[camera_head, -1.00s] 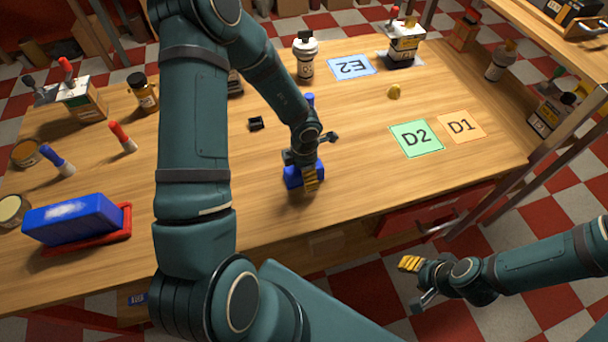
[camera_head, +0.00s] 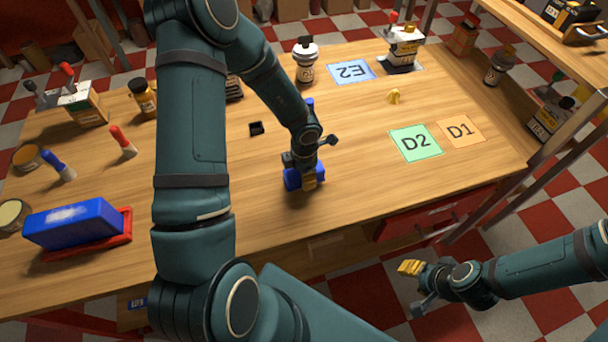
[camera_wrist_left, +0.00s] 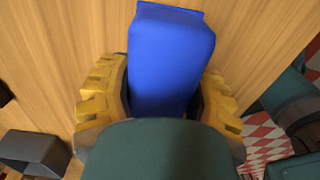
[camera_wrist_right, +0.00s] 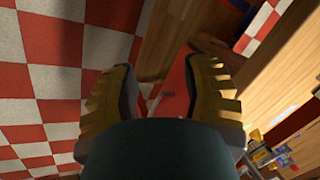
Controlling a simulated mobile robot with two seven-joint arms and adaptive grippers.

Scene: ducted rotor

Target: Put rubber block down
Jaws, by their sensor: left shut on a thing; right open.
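The rubber block appears to be the blue block (camera_head: 292,178) at the middle front of the wooden table. In the left wrist view the blue block (camera_wrist_left: 172,60) sits between the yellow finger pads. My left gripper (camera_head: 309,181) is shut on it from above, low over the table. I cannot tell whether the block's underside touches the wood. The gripper hides part of the block in the head view. My right gripper (camera_head: 412,284) is open and empty, out past the table's front edge; its parted fingers show in the right wrist view (camera_wrist_right: 160,80).
A larger blue block (camera_head: 75,222) rests on a red tray (camera_head: 125,232) at the left. A small black part (camera_head: 256,128) lies behind my left gripper. Mats E2 (camera_head: 351,72), D2 (camera_head: 415,143) and D1 (camera_head: 460,130) lie right and back. Wood right of the block is clear.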

